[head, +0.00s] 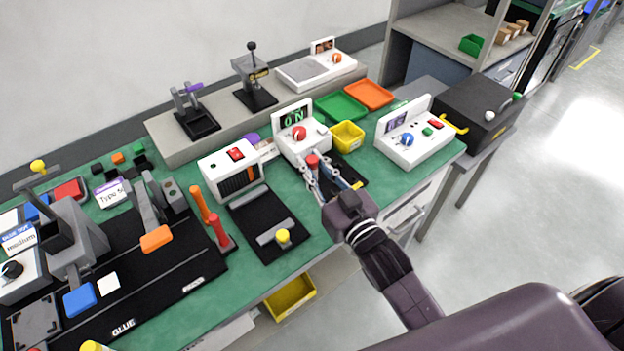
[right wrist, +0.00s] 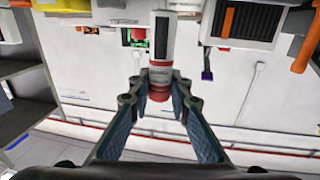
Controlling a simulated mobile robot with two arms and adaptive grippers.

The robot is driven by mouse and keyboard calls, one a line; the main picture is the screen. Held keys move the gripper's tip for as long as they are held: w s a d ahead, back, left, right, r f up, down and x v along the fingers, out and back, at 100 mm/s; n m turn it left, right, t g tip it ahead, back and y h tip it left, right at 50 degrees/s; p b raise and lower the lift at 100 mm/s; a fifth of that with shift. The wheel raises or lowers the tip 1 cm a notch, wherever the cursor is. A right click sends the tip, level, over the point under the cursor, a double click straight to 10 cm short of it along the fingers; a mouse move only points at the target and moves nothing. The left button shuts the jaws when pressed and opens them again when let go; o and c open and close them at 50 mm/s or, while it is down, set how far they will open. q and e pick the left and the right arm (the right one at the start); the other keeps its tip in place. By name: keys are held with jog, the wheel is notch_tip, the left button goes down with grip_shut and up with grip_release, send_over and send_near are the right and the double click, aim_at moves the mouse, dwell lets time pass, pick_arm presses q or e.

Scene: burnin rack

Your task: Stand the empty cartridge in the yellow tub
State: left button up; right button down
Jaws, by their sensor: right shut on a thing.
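My right gripper (head: 315,172) is shut on a cartridge by its red end, which shows in the head view (head: 312,160). In the right wrist view the cartridge (right wrist: 161,50) has a white body, a dark window strip and red bands, and it points away from between the fingers (right wrist: 159,90). Whether it is empty I cannot tell. The yellow tub (head: 347,136) stands on the green bench, up and right of my gripper and apart from it. My left gripper is not in view.
A white box with a red button and "ON" display (head: 300,133) stands just left of the tub. A white box with a blue knob (head: 409,140) stands right. Green (head: 342,106) and orange (head: 370,94) trays lie behind. A black mat (head: 352,172) lies near the gripper.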

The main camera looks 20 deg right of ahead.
jog(key=shift+f, duration=2.35)
jog(key=shift+f, duration=0.15)
jog(key=c, duration=1.8)
grip_release()
